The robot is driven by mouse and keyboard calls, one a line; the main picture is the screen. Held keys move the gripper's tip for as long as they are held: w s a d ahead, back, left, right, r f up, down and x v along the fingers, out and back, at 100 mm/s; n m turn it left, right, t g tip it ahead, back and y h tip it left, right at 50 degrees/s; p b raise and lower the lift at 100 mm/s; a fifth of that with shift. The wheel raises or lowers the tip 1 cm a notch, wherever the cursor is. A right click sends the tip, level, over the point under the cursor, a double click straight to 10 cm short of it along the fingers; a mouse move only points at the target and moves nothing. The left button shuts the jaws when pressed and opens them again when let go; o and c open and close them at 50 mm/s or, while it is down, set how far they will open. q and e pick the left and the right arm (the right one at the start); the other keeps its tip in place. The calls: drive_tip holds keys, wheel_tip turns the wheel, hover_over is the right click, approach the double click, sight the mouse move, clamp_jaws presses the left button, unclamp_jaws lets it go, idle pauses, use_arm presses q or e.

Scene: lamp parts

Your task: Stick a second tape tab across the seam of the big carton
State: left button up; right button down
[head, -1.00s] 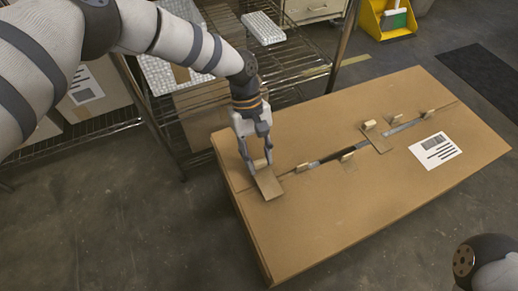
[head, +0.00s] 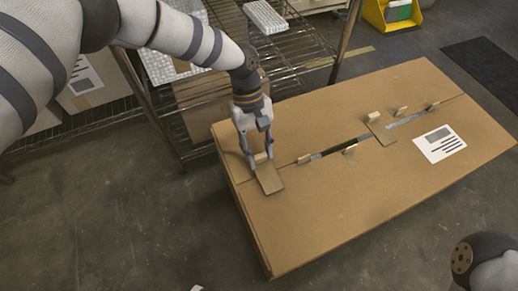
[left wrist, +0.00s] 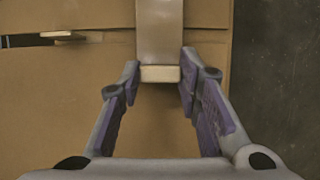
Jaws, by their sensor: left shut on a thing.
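The big carton (head: 330,230) lies flat, its seam running lengthwise along the top with a dark, partly open gap near the middle. One brown tape tab (head: 383,134) with a small pale grip block lies across the seam right of the middle. My left gripper (head: 256,158) points down at the carton's left end, its fingers shut on the grip block of a second tape tab (head: 269,181). In the left wrist view this tab (left wrist: 160,30) spans the seam line between the fingertips. I cannot tell if it is pressed down. My right gripper is out of view.
Several small pale blocks (head: 349,149) stand along the seam. A white printed label (head: 439,144) is on the carton's right part. A wire rack (head: 292,72) stands close behind and left; a yellow bin (head: 392,14) is at the back. Bare floor (head: 130,215) lies front left.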

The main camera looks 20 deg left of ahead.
use_arm(q)
drive_tip(key=shift+f+b, duration=0.35)
drive_tip(key=shift+f, duration=0.15)
idle(0.7)
drive_tip(key=o, duration=0.9)
drive_tip(key=shift+c, duration=0.2)
drive_tip(key=shift+r, duration=0.1)
